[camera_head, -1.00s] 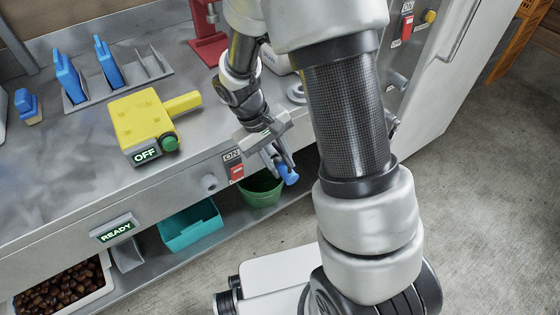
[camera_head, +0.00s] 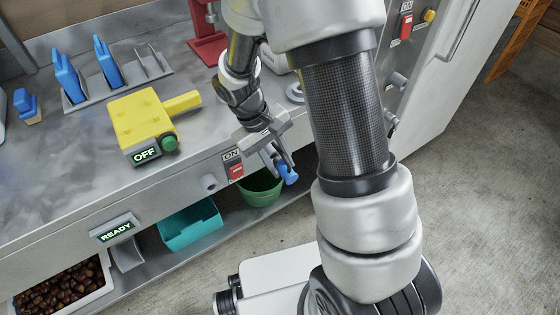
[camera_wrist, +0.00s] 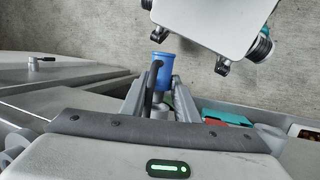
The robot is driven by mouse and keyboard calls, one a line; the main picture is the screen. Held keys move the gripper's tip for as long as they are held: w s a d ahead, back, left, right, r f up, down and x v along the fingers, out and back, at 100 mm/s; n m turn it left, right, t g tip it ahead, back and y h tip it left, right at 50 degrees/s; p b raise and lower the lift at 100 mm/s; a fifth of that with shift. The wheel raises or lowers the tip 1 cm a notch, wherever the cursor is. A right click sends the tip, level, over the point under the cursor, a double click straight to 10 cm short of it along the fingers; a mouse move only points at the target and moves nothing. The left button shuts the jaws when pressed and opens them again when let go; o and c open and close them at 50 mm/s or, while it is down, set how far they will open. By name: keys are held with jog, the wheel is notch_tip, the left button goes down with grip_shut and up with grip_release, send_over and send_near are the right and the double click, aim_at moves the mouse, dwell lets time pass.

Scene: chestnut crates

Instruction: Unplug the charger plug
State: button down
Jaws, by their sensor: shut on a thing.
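A blue cylindrical plug (camera_head: 288,174) sits at my gripper's tips, in front of the counter's front panel. In the wrist view the blue plug (camera_wrist: 163,70) stands out between the fingers. My gripper (camera_head: 279,163) is shut on it; its fingers also show in the wrist view (camera_wrist: 160,92). A grey round part (camera_wrist: 160,108) lies between the fingers below the plug in the wrist view. The socket face is hidden behind my gripper in the head view, so I cannot tell whether the plug is seated.
A red switch (camera_head: 235,172) labelled ON is on the front panel left of my gripper. A yellow device (camera_head: 143,122) showing OFF stands on the counter (camera_head: 60,185). A green bucket (camera_head: 262,188) and teal bin (camera_head: 190,225) sit below. Floor to the right is clear.

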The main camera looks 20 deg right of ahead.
jog(key=shift+w, duration=0.1)
jog(key=shift+w, duration=0.15)
jog(key=shift+s, duration=0.25)
dwell(0.9)
jog(key=shift+w, duration=0.25)
jog(key=shift+s, duration=0.3)
dwell(0.4)
